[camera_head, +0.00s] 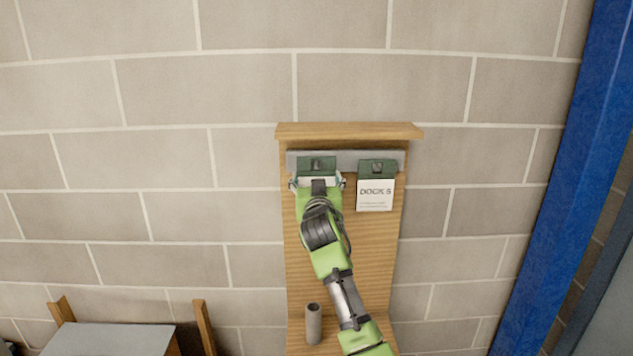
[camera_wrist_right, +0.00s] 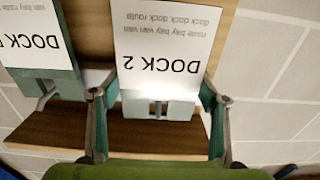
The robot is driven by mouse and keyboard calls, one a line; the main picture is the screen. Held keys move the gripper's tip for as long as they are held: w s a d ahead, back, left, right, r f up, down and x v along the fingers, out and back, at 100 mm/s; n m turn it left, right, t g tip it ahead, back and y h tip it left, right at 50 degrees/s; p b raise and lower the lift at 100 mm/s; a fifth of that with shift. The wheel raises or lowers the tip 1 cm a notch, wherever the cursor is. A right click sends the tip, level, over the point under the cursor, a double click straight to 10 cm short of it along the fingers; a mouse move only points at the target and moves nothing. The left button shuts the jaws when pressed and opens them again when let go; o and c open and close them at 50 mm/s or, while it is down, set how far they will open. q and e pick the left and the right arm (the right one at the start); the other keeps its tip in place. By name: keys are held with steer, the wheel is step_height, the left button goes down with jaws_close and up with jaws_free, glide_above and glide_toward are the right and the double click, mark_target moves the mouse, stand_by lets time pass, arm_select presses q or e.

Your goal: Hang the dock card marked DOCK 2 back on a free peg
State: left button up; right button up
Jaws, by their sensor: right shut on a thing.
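The DOCK 2 card (camera_wrist_right: 165,40) is white with dark print, upside down in the right wrist view. In the head view its green top part (camera_head: 317,164) shows at the left of the grey rail (camera_head: 345,157), and my arm hides the card below it. My right gripper (camera_head: 318,183) is shut on the card, one finger at each side edge, also in the right wrist view (camera_wrist_right: 153,95). I cannot tell whether the card hangs on a peg or is only in front of it. My left gripper is not in view.
A DOCK 5 card (camera_head: 375,196) hangs close on the right, also in the right wrist view (camera_wrist_right: 32,40). The wooden board (camera_head: 350,260) has a top ledge (camera_head: 350,131) just above the rail. A grey tube (camera_head: 313,325) stands low on the board. A blue post (camera_head: 565,160) is at right.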

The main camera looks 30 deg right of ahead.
steer(key=shift+w+d, duration=0.15)
stand_by(0.5)
steer(key=shift+w+d+f+b, duration=0.15)
steer(key=shift+w+f+b, duration=0.05)
steer(key=shift+w+b, duration=0.1)
stand_by(0.6)
steer(key=shift+f, duration=0.1)
steer(key=shift+f+b, duration=0.4)
stand_by(0.9)
steer(key=o, duration=1.5)
steer(key=shift+p+v, duration=1.05)
steer(key=shift+v, duration=2.45)
